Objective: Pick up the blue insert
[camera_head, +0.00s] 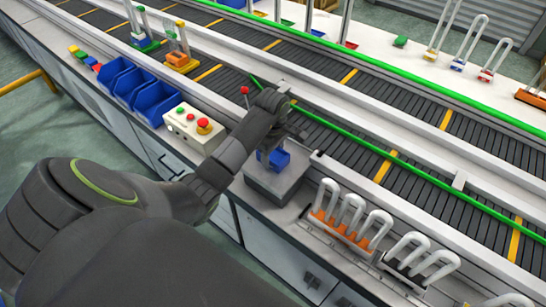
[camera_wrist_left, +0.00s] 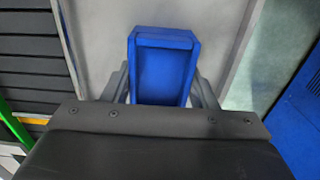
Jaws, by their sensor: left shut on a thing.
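The blue insert (camera_head: 276,159) is a small blue block with a shallow recessed face, at the grey metal box beside the conveyor. My left gripper (camera_head: 268,148) reaches down to it from above and is shut on it. In the left wrist view the insert (camera_wrist_left: 163,65) sits between the two grey fingers of my left gripper (camera_wrist_left: 163,84), one on each side. Its near end is hidden by the gripper body. I cannot tell whether it still touches the box (camera_head: 262,181). My right gripper is not in view.
A control box (camera_head: 190,128) with red buttons and blue bins (camera_head: 135,84) stand left of my left arm. The conveyor (camera_head: 345,148) with a green rail (camera_head: 365,144) runs behind.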

